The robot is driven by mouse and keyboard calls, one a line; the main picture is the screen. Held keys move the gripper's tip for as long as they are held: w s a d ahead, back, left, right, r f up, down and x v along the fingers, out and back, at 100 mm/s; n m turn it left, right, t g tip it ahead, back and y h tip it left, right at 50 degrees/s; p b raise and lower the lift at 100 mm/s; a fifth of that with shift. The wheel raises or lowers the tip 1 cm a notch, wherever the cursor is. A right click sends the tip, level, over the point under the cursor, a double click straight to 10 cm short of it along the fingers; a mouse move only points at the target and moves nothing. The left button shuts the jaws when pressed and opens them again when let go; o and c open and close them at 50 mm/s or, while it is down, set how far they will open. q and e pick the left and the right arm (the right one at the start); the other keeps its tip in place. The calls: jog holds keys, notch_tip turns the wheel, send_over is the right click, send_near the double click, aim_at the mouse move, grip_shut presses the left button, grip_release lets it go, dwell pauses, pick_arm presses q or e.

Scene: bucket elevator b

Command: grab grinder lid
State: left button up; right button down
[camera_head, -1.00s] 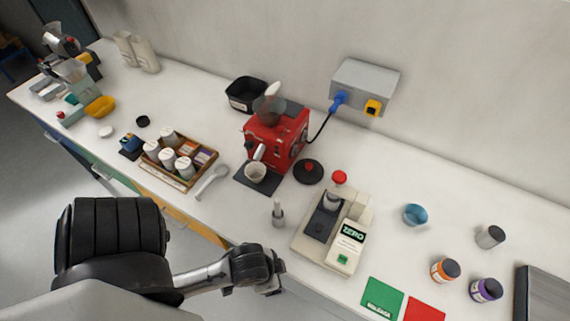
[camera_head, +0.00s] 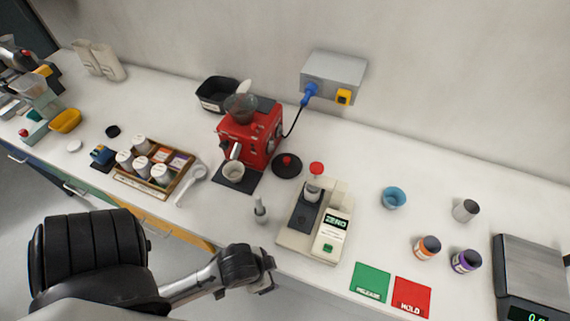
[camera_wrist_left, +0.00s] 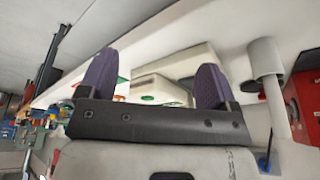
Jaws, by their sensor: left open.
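The grinder has a dark, see-through hopper on top. My left gripper (camera_head: 265,277) is low in the head view, at the counter's front edge, well short of the lid and apart from it. The left wrist view shows its two purple-padded fingers (camera_wrist_left: 155,82) spread apart with nothing held between them. I cannot make out the lid clearly in the wrist view. My right gripper is not in view.
A small grey upright tool (camera_head: 260,210) and a beige device with a red knob (camera_head: 318,225) stand between gripper and lid. A white cup (camera_head: 233,171) is before the grinder. A wooden tray of jars (camera_head: 155,168) is left. Green and red cards (camera_head: 370,282) lie right.

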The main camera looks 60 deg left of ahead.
pick_arm(q)
jog(key=shift+a, duration=0.15)
jog(key=c, duration=0.5)
